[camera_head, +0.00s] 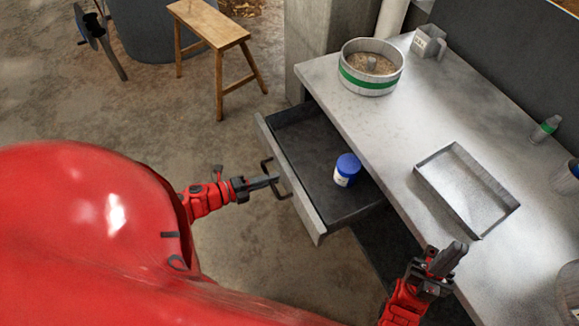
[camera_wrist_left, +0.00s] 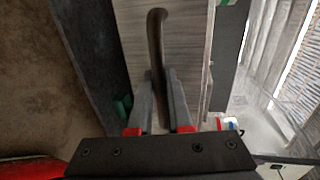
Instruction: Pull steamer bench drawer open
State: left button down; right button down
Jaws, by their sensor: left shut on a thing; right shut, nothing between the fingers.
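The steamer bench drawer (camera_head: 288,172) is pulled out from under the grey bench top (camera_head: 400,150). Its dark inside shows, and a small jar with a blue lid (camera_head: 347,168) stands in it. The dark bar handle (camera_head: 268,165) is on the drawer front. My left gripper (camera_head: 275,180) is at the drawer front, its fingers shut on the handle. In the left wrist view the handle (camera_wrist_left: 157,40) runs down between the two fingers (camera_wrist_left: 160,100). My right gripper (camera_head: 447,256) is shut and empty, near the front edge of the bench.
A round steamer with a green band (camera_head: 368,84) and an empty metal tray (camera_head: 465,195) stand on the bench. A small grey box (camera_head: 428,42) and a green-banded bottle (camera_head: 545,128) are farther back. A wooden stool (camera_head: 208,25) stands on the floor at upper left.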

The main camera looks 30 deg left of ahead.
pick_arm(q)
jog(key=shift+f+v, duration=0.2)
jog(key=shift+v, duration=0.85)
jog(key=shift+f+v, duration=0.25)
jog(key=shift+v, duration=0.8)
jog(key=shift+a, duration=0.1)
jog(key=c, duration=0.8)
grip_release()
jog(key=shift+c, duration=0.2)
jog(key=b+v, duration=0.1)
jog(key=v, duration=1.6)
jog(key=shift+s, duration=0.25)
